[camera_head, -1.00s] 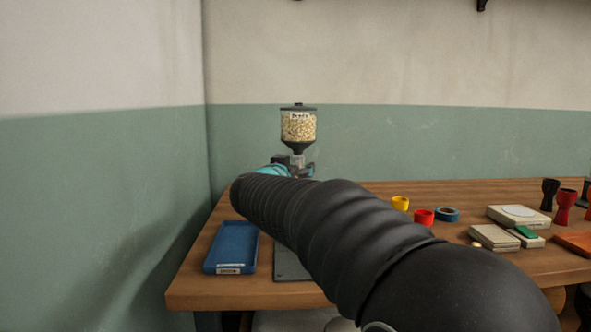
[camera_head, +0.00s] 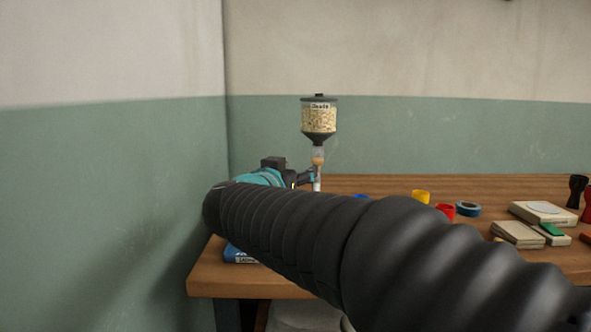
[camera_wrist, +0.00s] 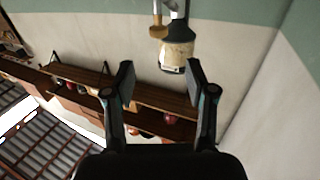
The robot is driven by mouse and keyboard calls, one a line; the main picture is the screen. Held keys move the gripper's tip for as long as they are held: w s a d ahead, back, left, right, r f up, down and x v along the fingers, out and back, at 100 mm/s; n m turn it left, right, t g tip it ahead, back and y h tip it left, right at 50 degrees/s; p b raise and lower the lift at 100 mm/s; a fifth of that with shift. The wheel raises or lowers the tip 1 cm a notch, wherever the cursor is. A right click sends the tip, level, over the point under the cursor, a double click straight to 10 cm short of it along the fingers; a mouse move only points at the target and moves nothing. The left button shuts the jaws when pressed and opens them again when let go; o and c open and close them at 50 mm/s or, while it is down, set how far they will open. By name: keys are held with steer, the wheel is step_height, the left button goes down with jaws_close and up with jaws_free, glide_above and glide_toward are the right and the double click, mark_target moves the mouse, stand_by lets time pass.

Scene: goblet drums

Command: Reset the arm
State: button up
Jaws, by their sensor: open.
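My black ribbed arm crosses the head view from the lower right to the left, ending in a teal wrist. My gripper (camera_head: 308,178) shows partly beyond the wrist, near the stem of the bead dispenser (camera_head: 319,118); I cannot tell the gap from this view. In the wrist view my gripper (camera_wrist: 160,80) has its two dark fingers apart with nothing between them. The dispenser (camera_wrist: 178,50) hangs in the picture beyond the fingertips, tilted and upside down there.
A blue tray (camera_head: 238,255) on the wooden table (camera_head: 235,284) is mostly hidden by my arm. A yellow cup (camera_head: 421,196), red cup (camera_head: 445,212), blue tape roll (camera_head: 468,208) and pale boxes stand to the right. The green-and-white wall (camera_head: 120,190) is close on the left.

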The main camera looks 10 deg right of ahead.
steer(key=s+a+f+n+y, duration=0.5)
steer(key=s+f+n+y, duration=0.4)
steer(key=s+y, duration=0.3)
steer(key=s+d+f+m+g+h, duration=0.1)
steer(key=s+d+f+g, duration=0.3)
steer(key=s+f, duration=0.5)
steer(key=s+d+f+m+g+h, duration=0.1)
steer(key=s+d+f+g, duration=0.3)
steer(key=s+f, duration=0.5)
steer(key=shift+d+f+g, duration=0.15)
steer(key=shift+f+g, duration=0.1)
steer(key=shift+g, duration=0.45)
